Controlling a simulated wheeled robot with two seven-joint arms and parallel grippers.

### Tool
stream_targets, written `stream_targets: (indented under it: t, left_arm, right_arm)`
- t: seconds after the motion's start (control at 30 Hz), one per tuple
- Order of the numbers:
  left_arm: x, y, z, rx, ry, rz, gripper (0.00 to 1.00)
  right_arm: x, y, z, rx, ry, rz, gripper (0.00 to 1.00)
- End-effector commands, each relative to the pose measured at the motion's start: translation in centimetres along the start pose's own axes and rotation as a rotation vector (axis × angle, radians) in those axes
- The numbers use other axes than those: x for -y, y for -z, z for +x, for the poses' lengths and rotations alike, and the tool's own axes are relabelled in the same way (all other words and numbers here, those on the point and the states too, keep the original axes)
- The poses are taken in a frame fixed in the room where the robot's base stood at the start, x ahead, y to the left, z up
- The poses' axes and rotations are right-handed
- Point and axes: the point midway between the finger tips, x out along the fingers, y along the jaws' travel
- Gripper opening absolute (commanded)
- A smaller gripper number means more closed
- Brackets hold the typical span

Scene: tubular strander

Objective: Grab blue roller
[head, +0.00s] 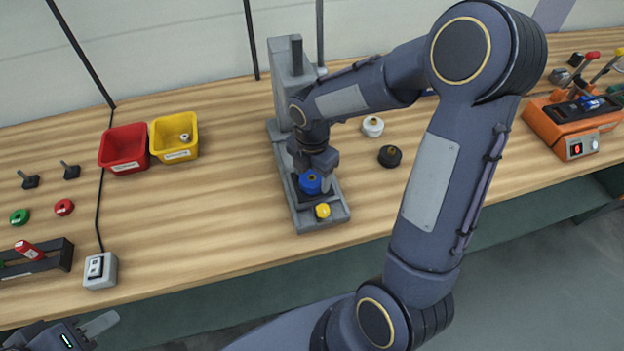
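The blue roller (311,184) sits on the dark bed of a grey press-like stand (304,218) in the middle of the table. My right gripper (314,176) points down over the blue roller, with its fingers beside it. Whether the fingers touch or clamp the roller is not clear, as the gripper and wrist partly cover it. My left gripper (97,326) is at the bottom left corner, partly cut off, away from the roller and with no object visible in it.
A yellow button (322,211) is on the stand's front. White (372,126) and black (390,156) rollers stand to its right. Red (124,149) and yellow (174,138) bins are left. An orange device (573,125) is far right. A switch box (101,270) sits near the front edge.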

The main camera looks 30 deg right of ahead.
Motion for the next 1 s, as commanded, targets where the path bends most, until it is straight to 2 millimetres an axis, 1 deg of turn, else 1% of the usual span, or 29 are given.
stream_targets:
  t: [0.03,0.3,0.37,0.63,0.77,0.87,0.93,0.97,1.0]
  left_arm:
    - [0.0,0.0,0.0,0.0,0.0,0.0,0.36]
    - [0.0,0.0,0.0,0.0,0.0,0.0,0.36]
    - [0.0,0.0,0.0,0.0,0.0,0.0,0.36]
    - [0.0,0.0,0.0,0.0,0.0,0.0,0.36]
    - [0.0,0.0,0.0,0.0,0.0,0.0,0.36]
    - [0.0,0.0,0.0,0.0,0.0,0.0,0.36]
    - [0.0,0.0,0.0,0.0,0.0,0.0,0.36]
    - [0.0,0.0,0.0,0.0,0.0,0.0,0.36]
    - [0.1,-0.1,0.1,0.0,0.0,0.0,0.36]
  right_arm:
    - [0.0,0.0,0.0,0.0,0.0,0.0,0.57]
    - [0.0,0.0,0.0,0.0,0.0,0.0,0.22]
    - [0.0,0.0,-0.1,0.0,0.0,0.0,0.14]
    - [-0.1,0.0,-0.2,0.001,-0.003,0.0,0.14]
    - [-0.1,-0.1,-0.9,0.002,-0.005,0.001,0.14]
    - [-0.2,-0.1,-2.0,0.002,-0.006,0.001,0.14]
    - [-0.1,0.0,-3.1,0.002,-0.007,0.001,0.14]
    - [0.0,0.1,-3.6,0.002,-0.008,0.0,0.14]
    - [0.6,0.5,-4.2,0.002,-0.008,-0.001,0.14]
